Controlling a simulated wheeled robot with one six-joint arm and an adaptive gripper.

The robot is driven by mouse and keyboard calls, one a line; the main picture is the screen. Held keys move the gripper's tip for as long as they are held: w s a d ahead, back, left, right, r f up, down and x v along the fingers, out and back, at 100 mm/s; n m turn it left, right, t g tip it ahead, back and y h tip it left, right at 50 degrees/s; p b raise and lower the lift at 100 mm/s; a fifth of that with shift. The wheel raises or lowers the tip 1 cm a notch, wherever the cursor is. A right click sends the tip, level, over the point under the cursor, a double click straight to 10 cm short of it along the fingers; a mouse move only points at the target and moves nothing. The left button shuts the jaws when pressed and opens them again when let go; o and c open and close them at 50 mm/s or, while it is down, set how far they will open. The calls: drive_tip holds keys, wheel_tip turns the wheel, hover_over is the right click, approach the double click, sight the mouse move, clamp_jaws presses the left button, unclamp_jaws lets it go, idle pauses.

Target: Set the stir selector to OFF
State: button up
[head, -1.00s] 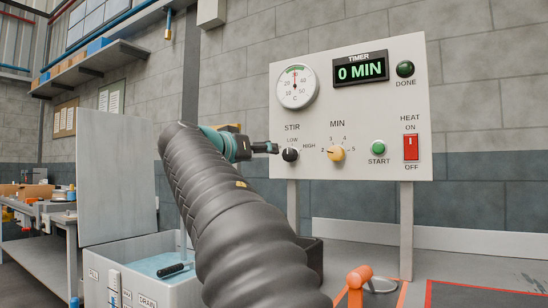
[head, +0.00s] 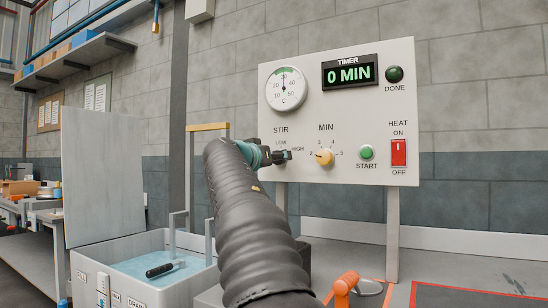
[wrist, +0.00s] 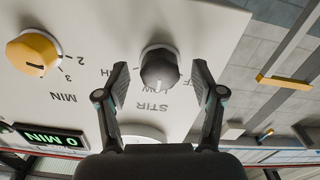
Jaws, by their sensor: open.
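The stir selector is a black round knob (wrist: 160,66) on the white control panel (head: 345,118). In the wrist view, which shows the panel upside down, its pale mark points toward LOW. The OFF label is partly hidden beside the knob. My gripper (wrist: 161,84) is open, with one finger on each side of the knob. A gap shows between each finger and the knob.
The yellow MIN knob (wrist: 33,53) is beside the stir selector. A green START button (head: 367,153) and a red HEAT switch (head: 398,152) sit farther right. The timer display (head: 350,71) reads 0 MIN. An open tank (head: 205,278) of blue liquid stands lower left.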

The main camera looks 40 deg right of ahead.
drive_tip(key=c, duration=1.1)
drive_tip(key=n+p, duration=0.1)
drive_tip(key=n, duration=1.1)
drive_tip(key=shift+s+n, duration=0.1)
drive_tip(key=shift+n, duration=0.5)
